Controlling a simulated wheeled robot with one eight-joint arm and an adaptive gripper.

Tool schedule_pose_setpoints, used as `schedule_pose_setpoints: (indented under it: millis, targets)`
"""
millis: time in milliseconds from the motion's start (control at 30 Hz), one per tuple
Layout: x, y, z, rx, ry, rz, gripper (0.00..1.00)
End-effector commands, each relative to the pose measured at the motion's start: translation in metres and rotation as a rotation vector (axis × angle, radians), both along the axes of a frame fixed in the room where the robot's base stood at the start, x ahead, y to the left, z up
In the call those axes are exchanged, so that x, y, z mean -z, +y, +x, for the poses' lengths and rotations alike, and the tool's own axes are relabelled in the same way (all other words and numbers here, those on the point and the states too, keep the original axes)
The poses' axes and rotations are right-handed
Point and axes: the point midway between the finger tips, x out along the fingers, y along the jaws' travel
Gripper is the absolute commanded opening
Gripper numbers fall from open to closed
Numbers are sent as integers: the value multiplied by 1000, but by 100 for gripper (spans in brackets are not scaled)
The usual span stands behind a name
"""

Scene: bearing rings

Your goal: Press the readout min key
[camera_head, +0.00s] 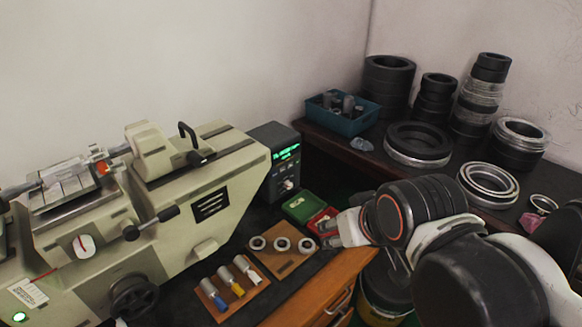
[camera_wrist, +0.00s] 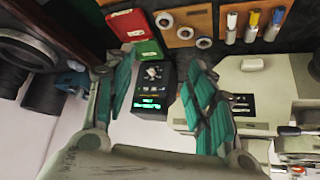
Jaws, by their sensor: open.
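The readout (camera_head: 283,168) is a dark box with a lit green display, standing at the right end of the beige machine. Its front also carries a pale knob and small controls. In the wrist view the readout (camera_wrist: 151,92) appears upside down between my fingers, apart from them. The min key cannot be told from the other small controls. My gripper (camera_head: 335,232) is to the right of and nearer than the readout in the head view. In the wrist view my gripper (camera_wrist: 161,62) shows two teal-padded fingers spread apart with nothing held.
The beige machine (camera_head: 180,190) fills the left. A green tray (camera_head: 302,205) and red tray (camera_head: 322,222) lie by the readout. A wooden board with rings (camera_head: 284,262) and a board with coloured-handled tools (camera_head: 232,290) lie in front. Bearing rings (camera_head: 418,143) crowd the right shelf.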

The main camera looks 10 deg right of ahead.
Motion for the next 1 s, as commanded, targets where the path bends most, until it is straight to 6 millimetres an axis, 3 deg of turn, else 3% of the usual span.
schedule_pose_setpoints:
  millis: [33, 200, 267, 1000]
  targets:
    - [0, 0, 0, 0, 0, 0, 48]
    - [0, 0, 0, 0, 0, 0, 9]
    - [0, 0, 0, 0, 0, 0, 0]
    - [0, 0, 0, 0, 0, 0, 0]
